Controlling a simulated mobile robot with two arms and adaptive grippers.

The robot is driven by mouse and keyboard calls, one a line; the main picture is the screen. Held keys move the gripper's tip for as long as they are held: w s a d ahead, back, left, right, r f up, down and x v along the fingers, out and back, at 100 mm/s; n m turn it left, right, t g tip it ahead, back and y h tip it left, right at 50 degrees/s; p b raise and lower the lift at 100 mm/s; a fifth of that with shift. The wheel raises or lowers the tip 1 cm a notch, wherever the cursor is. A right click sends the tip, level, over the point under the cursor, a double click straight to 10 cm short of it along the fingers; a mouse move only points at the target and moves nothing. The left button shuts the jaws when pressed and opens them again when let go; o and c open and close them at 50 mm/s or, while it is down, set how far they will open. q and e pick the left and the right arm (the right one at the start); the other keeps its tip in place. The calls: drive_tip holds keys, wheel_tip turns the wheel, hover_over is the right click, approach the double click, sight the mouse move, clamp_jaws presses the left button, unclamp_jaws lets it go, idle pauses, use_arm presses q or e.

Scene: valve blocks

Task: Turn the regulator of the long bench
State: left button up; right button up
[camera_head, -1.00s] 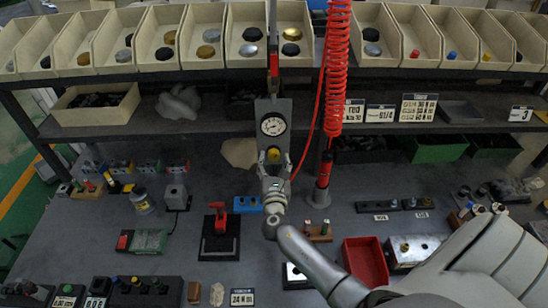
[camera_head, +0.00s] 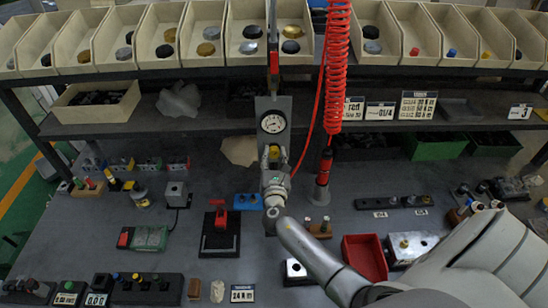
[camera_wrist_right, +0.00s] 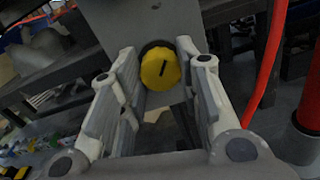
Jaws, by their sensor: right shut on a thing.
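The regulator is a grey upright plate (camera_head: 261,104) with a round white dial gauge (camera_head: 272,123) and a yellow knob (camera_head: 274,152) below it. It stands at the back middle of the long bench (camera_head: 335,262). My right gripper (camera_head: 273,158) comes up to the knob from the front. In the right wrist view, the fingers of the gripper (camera_wrist_right: 160,78) stand on both sides of the yellow knob (camera_wrist_right: 161,70) and are shut on it. A dark line on the knob's face runs nearly upright, leaning slightly. My left gripper is not in view.
A red coiled hose (camera_head: 337,70) hangs right of the regulator, above a red and black tool (camera_head: 322,178). A shelf with beige bins (camera_head: 205,65) runs behind. A red lever device (camera_head: 219,235) and a red tray (camera_head: 365,258) stand on the bench.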

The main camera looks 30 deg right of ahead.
drive_tip(key=shift+f, duration=0.1)
drive_tip(key=shift+f+m+b, duration=0.15)
drive_tip(key=shift+m+b, duration=1.05)
drive_tip(key=shift+b, duration=0.05)
drive_tip(key=m+b, duration=0.3)
drive_tip(key=shift+m, duration=0.3)
drive_tip(key=m+b, duration=0.3)
drive_tip(key=shift+m, duration=0.3)
drive_tip(key=m+b, duration=0.2)
drive_tip(key=m, duration=0.1)
drive_tip(key=shift+m, duration=0.3)
drive_tip(key=m+b, duration=0.2)
drive_tip(key=m, duration=0.1)
drive_tip(key=shift+b, duration=0.35)
drive_tip(key=shift+m+y+b, duration=0.3)
drive_tip(key=shift+m+b, duration=0.4)
drive_tip(key=shift+m, duration=1)
drive_tip(key=shift+d, duration=0.1)
